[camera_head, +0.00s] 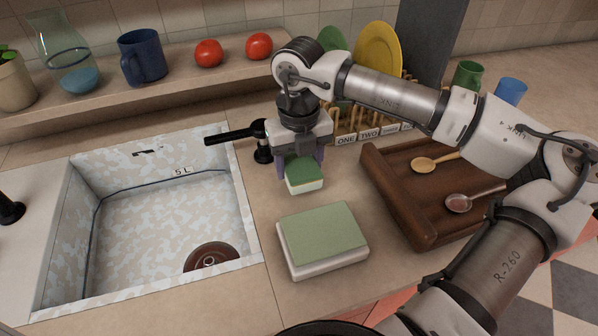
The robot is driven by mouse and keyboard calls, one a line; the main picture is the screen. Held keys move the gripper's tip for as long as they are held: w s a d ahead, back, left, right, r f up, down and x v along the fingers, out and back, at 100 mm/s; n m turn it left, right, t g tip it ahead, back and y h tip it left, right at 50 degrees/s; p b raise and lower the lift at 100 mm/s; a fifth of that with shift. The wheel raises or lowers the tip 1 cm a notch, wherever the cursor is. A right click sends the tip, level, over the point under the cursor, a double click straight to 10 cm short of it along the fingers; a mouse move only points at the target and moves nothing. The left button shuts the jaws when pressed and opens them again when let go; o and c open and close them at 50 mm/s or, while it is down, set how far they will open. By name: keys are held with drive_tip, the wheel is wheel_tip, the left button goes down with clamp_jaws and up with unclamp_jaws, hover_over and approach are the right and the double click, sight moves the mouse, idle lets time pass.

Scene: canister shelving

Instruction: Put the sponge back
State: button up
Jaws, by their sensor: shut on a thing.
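My gripper (303,172) points down over the counter, right of the sink. It is shut on a small sponge (304,177) with a dark green top and a pale, cream-coloured lower layer. The fingers sit on either side of the sponge. Whether the sponge touches the counter or hangs just above it I cannot tell. In front of it lies a larger block (322,237) with a flat light green top and a whitish base, apart from the held sponge.
The speckled sink (243,215) with a black faucet (236,135) is at left. A brown wooden tray (396,205) with two spoons is at right. A dish rack (345,122) with plates stands behind. A back shelf (180,85) holds a mug, tomatoes and a vase.

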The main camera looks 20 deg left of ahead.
sight(299, 161)
drive_tip(key=shift+f+p, duration=0.35)
drive_tip(key=shift+f, duration=1.6)
drive_tip(key=shift+f, duration=0.2)
drive_tip(key=o, duration=0.9)
drive_tip(key=shift+o, duration=0.2)
wheel_tip(299, 161, up, 12)
drive_tip(key=shift+r+b, duration=0.2)
drive_tip(key=shift+b, duration=0.95)
